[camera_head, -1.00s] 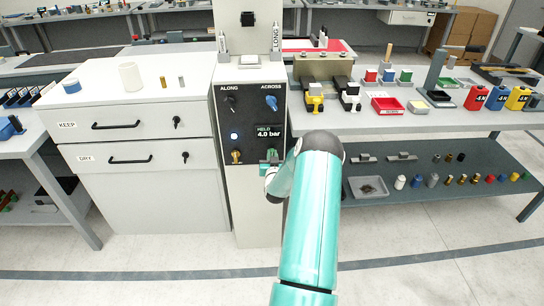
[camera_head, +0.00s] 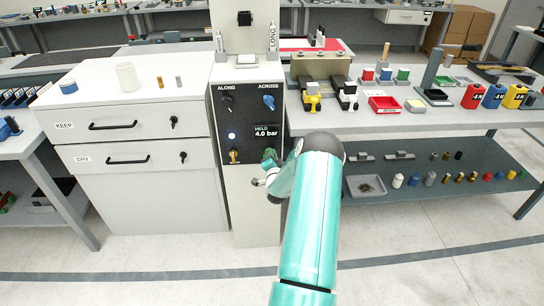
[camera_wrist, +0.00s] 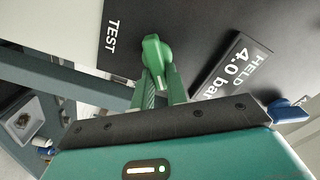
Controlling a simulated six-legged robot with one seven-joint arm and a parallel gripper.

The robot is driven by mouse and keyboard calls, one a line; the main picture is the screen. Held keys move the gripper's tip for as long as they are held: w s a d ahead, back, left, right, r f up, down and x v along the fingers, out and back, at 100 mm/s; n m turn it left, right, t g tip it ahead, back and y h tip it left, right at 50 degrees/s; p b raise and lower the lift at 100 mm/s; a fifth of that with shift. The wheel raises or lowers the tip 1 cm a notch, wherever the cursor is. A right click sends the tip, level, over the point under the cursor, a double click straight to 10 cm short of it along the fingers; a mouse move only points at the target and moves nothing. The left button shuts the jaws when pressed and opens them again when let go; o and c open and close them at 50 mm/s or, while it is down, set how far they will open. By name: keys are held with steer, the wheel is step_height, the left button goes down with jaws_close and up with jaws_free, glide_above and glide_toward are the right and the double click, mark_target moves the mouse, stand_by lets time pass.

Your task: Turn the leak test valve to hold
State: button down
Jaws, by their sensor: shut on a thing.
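The green leak test valve knob (camera_head: 268,154) sits at the lower right of the black panel (camera_head: 247,98), beside a brass knob. In the wrist view the green knob (camera_wrist: 156,54) shows next to the word TEST. My gripper (camera_wrist: 160,78) is shut on this knob, its two green fingers reaching it from below in the picture. The display (camera_head: 269,131) reads HELD 4.0 bar, and it also shows in the wrist view (camera_wrist: 232,68). My arm hides part of the front below the panel in the head view.
The panel also bears a black ALONG knob (camera_head: 227,99), a blue ACROSS knob (camera_head: 269,101), a lit round button (camera_head: 232,135) and a brass knob (camera_head: 234,156). White drawers (camera_head: 135,150) stand to the left, a crowded bench (camera_head: 420,121) to the right.

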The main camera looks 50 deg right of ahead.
steer(key=shift+s+f+m, duration=0.1)
steer(key=shift+f+m, duration=0.05)
steer(key=shift+m, duration=1.05)
steer(key=shift+f+m, duration=0.2)
steer(key=shift+m, duration=1)
steer(key=shift+s+f+m, duration=0.1)
steer(key=shift+f+m, duration=0.05)
steer(key=shift+m, duration=1.05)
steer(key=shift+w, duration=0.1)
steer(key=c, duration=1.4)
jaws_free()
steer(key=v, duration=1.3)
steer(key=shift+s+a, duration=0.25)
steer(key=shift+s, duration=0.1)
